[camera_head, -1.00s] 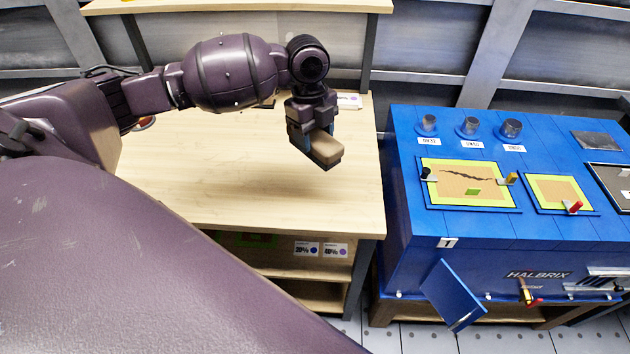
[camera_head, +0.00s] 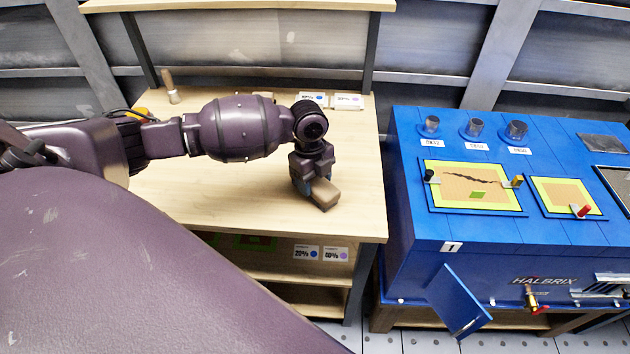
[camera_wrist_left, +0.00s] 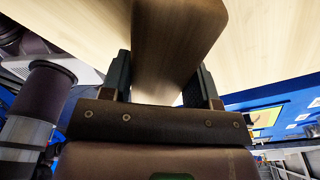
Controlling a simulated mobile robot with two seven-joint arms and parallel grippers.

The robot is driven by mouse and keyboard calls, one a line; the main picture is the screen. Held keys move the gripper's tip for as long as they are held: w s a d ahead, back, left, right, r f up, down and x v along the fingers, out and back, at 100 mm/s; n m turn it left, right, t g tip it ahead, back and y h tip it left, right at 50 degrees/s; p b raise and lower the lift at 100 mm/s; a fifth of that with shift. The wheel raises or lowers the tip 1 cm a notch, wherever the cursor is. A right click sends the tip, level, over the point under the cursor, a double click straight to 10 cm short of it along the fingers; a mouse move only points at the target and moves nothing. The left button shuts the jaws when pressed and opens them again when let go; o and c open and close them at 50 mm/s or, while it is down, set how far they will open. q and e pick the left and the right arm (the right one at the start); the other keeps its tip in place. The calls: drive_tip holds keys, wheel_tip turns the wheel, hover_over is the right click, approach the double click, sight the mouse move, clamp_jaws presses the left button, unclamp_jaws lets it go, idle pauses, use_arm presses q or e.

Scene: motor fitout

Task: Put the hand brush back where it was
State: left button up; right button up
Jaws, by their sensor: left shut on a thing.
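The hand brush (camera_head: 325,194) has a tan wooden body and is held by my left gripper (camera_head: 313,181) over the right part of the wooden workbench (camera_head: 230,215). In the left wrist view the brush's wooden body (camera_wrist_left: 172,40) stands between the two dark fingers of the left gripper (camera_wrist_left: 164,82). The gripper is shut on it. The brush appears low over the bench top; I cannot tell whether it touches it. Its bristles are hidden. My right gripper is not in view.
A blue machine (camera_head: 415,215) with clamped panels and an open flap (camera_head: 458,300) stands right of the bench. White label cards (camera_head: 348,101) and an upright wooden-handled tool (camera_head: 170,87) are at the bench's back. The bench's front middle is clear.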

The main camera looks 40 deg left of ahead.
use_arm(q)
drive_tip(key=shift+f, duration=0.25)
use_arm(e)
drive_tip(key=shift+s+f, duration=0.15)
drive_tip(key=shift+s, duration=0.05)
use_arm(q)
drive_tip(key=o, duration=1)
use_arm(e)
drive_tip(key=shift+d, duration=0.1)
use_arm(q)
drive_tip(key=shift+r, duration=0.55)
drive_tip(key=shift+w+a+r+p, duration=0.1)
drive_tip(key=shift+a+r+p, duration=0.15)
drive_tip(key=shift+r, duration=1.6)
drive_tip(key=shift+w+a+r+p, duration=0.1)
drive_tip(key=shift+a+r+p, duration=0.15)
drive_tip(key=shift+r, duration=1.6)
drive_tip(key=shift+a+r+p, duration=0.15)
drive_tip(key=shift+r+p, duration=0.15)
drive_tip(key=shift+r, duration=1.55)
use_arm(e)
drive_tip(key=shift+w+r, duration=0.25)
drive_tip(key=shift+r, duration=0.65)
